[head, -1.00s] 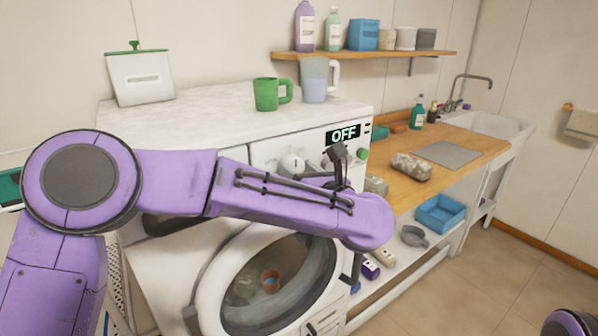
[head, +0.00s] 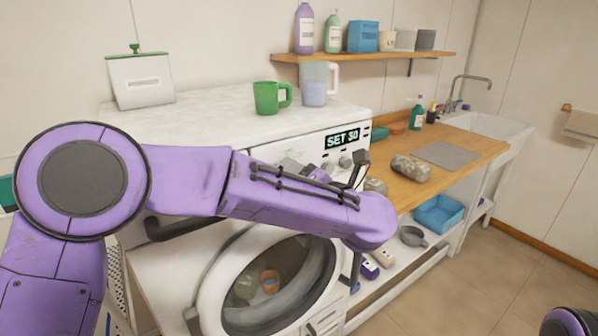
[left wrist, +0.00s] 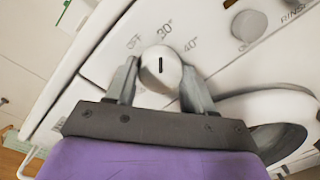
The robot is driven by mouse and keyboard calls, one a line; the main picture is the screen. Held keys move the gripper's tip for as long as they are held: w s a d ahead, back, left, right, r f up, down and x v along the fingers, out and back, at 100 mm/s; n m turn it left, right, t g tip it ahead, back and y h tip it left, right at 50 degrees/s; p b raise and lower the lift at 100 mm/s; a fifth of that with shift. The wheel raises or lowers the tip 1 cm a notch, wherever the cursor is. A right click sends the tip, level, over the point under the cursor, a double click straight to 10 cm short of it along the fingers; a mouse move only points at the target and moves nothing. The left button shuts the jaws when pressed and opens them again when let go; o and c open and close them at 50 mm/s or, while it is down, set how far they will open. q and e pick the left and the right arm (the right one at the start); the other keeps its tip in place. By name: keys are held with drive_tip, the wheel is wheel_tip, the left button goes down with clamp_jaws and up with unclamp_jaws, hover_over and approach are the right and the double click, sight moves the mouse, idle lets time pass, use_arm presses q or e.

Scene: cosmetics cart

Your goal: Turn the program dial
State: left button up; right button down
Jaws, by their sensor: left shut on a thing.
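The program dial (left wrist: 160,66) is a round white knob with a black mark on the washing machine's front panel. In the left wrist view OFF, 30° and 40° are printed around it, and the mark points up, roughly toward 30°. My left gripper (left wrist: 159,76) is shut on the dial, one finger on each side. In the head view my purple left arm mostly hides the dial and the gripper. The panel display (head: 342,139) reads SET 30. The washing machine (head: 225,115) has a round glass door. My right gripper is out of view.
A second knob (left wrist: 249,26) sits on the panel near RINSE lettering.

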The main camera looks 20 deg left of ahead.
use_arm(q)
drive_tip(key=shift+m, duration=0.6)
drive_tip(key=shift+p, duration=0.3)
drive_tip(key=o, duration=1)
drive_tip(key=shift+o, duration=0.2)
drive_tip(key=shift+d, duration=0.15)
drive_tip(key=b+v, duration=0.3)
drive_tip(key=v, duration=0.7)
drive_tip(key=shift+s+d, duration=0.15)
drive_tip(key=shift+s, duration=0.05)
